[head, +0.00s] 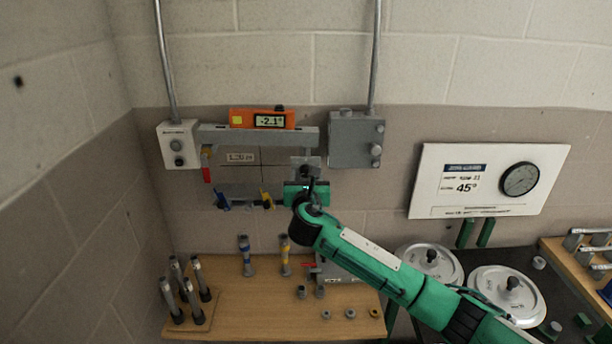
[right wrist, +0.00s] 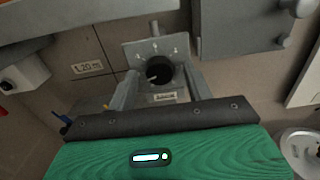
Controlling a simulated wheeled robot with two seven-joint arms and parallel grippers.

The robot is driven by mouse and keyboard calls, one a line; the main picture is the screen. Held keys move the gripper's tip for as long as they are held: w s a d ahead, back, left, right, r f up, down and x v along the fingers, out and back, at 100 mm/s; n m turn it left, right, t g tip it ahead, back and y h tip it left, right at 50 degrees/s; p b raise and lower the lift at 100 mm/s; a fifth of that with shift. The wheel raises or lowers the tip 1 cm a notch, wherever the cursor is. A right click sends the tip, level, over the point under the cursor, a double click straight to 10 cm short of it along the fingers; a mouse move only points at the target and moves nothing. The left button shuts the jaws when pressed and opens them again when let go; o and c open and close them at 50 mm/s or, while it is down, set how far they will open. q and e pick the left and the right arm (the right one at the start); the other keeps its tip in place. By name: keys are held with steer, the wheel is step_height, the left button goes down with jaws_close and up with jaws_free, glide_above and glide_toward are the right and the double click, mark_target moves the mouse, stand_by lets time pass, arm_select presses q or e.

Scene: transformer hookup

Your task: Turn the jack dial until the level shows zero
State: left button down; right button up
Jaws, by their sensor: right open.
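The orange digital level (head: 262,118) sits on a grey beam (head: 220,136) on the wall, and its display reads about -2.1°. The jack dial (right wrist: 158,72) is a dark round knob on a grey plate (right wrist: 130,50) with small white marks, seen in the right wrist view. My right gripper (right wrist: 160,85) is open, with one grey finger on each side of the dial. I cannot tell whether either finger touches it. In the head view my right gripper (head: 306,180) is below the beam's right end and largely hides the dial. My left gripper is not in view.
A grey box (head: 356,140) with knobs is on the wall right of the beam, and a white switch box (head: 177,144) is at its left. Blue and yellow clamps sit on a shelf below the beam. A wooden bench (head: 230,300) holds several posts and small parts.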

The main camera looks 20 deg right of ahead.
steer(key=c, duration=1)
steer(key=shift+f+m, duration=0.1)
steer(key=shift+m, duration=0.2)
steer(key=m+b, duration=0.2)
steer(key=m, duration=0.2)
steer(key=shift+f, duration=0.1)
steer(key=m+b, duration=0.2)
steer(key=m, duration=0.3)
steer(key=shift+a+m, duration=0.1)
steer(key=shift+m, duration=0.3)
steer(key=m+b, duration=0.2)
steer(key=m, duration=0.3)
steer(key=shift+b, duration=0.35)
steer(key=m+b, duration=0.2)
steer(key=m, duration=0.3)
steer(key=shift+m, duration=0.3)
